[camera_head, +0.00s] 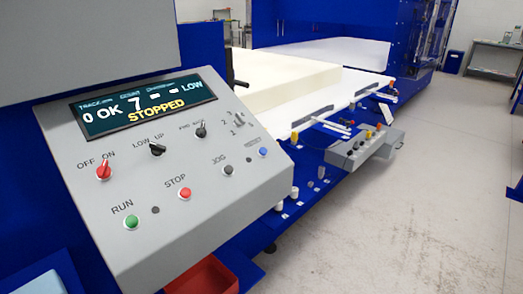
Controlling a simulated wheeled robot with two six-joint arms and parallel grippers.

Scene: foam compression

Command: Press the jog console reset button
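A grey sloped control console (115,180) fills the left half of the view. I cannot tell which of the two is called the jog console. Neither of my grippers is in view.
The console also has a green RUN button (132,222), a red STOP button (185,194) and a red OFF/ON switch (103,171). A red bin (208,276) is below it. A cream foam block (285,79) lies on the white bed behind. Open concrete floor (410,225) is at right.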

